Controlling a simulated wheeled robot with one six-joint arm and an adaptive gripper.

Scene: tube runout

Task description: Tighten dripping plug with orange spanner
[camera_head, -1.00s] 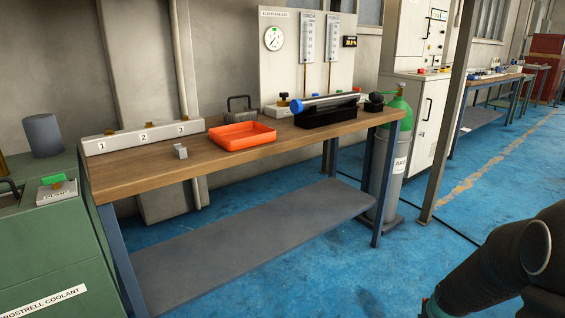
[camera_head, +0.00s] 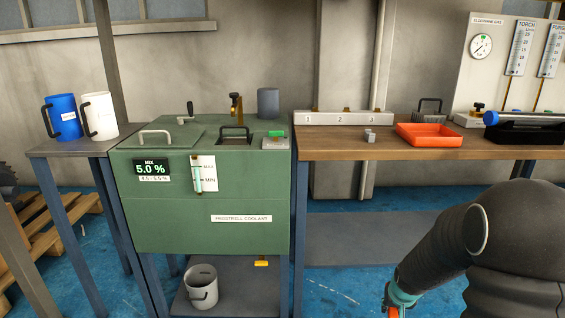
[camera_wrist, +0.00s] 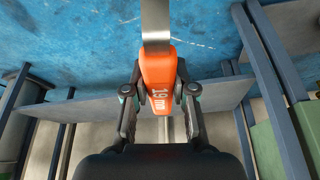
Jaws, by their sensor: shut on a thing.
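My gripper (camera_wrist: 160,91) is shut on the orange handle of the spanner (camera_wrist: 159,66), which is marked 19 mm. Its grey metal shank runs up out of the wrist view, so its working end is hidden there. In the head view, only a bit of orange (camera_head: 387,296) shows by my gripper at the bottom edge. A small yellow fitting (camera_head: 261,263) sits just below the lower edge of the green coolant tank (camera_head: 180,232), towards its right side. It may be the plug; I cannot make out a drip. The spanner is apart from it.
A grey bucket (camera_head: 201,287) stands on the shelf under the tank. A side table (camera_head: 66,147) with blue and white jugs is at left. A wooden bench (camera_head: 350,155) with an orange tray (camera_head: 430,136) is at right. Blue floor shows in front of its lower shelf.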

